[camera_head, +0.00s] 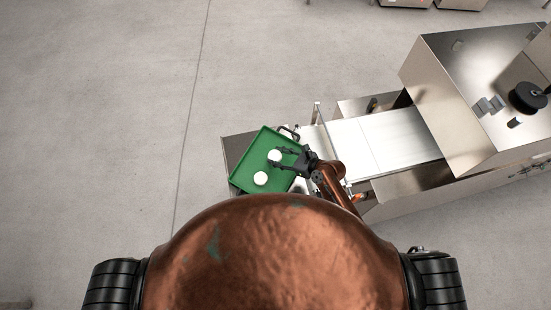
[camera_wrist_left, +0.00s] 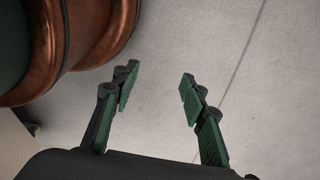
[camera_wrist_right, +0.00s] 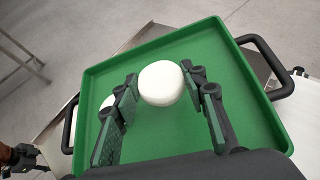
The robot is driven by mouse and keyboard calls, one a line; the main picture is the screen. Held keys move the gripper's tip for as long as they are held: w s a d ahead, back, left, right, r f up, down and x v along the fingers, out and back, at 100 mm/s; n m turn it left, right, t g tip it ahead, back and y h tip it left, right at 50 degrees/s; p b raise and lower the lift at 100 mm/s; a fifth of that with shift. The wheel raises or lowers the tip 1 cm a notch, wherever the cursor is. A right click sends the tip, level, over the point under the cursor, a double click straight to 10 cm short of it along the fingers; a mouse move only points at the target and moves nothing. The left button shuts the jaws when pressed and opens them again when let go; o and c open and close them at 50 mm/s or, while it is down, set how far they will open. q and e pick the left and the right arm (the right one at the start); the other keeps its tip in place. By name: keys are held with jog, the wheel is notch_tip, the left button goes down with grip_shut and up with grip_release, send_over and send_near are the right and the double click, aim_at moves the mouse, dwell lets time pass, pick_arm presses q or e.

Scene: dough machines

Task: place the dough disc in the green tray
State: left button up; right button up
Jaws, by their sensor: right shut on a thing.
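The green tray (camera_head: 244,174) sits tilted in the head view at the left end of the machine. It fills much of the right wrist view (camera_wrist_right: 235,125). My right gripper (camera_head: 279,157) is over the tray and shut on a white dough disc (camera_wrist_right: 161,83), held between its fingertips. The held disc also shows in the head view (camera_head: 274,155). A second white dough disc (camera_head: 261,178) lies in the tray; in the right wrist view the left finger mostly hides it. My left gripper (camera_wrist_left: 158,82) is open and empty above the floor, outside the head view.
A steel machine (camera_head: 460,90) with a pale conveyor belt (camera_head: 385,145) stands to the right of the tray. The tray has dark handles (camera_wrist_right: 272,62) at its sides. The grey floor at the left of the head view is clear.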

aim_at(275, 158)
jog(key=shift+w+a+f, duration=0.35)
jog(key=shift+w+f, duration=0.05)
jog(key=shift+f, duration=0.2)
jog(key=f, duration=0.3)
jog(key=shift+w+a, duration=0.15)
jog(key=shift+w, duration=0.05)
pick_arm(q)
jog(key=shift+w+r, duration=0.1)
jog(key=shift+w, duration=0.45)
pick_arm(e)
jog(key=shift+f, duration=0.3)
jog(key=shift+f, duration=0.1)
jog(key=o, duration=1.2)
jog(key=shift+c, duration=0.2)
pick_arm(q)
jog(key=shift+a, duration=0.1)
jog(key=shift+s, duration=0.1)
pick_arm(e)
jog(key=v, duration=1.2)
pick_arm(q)
jog(key=shift+f, duration=0.3)
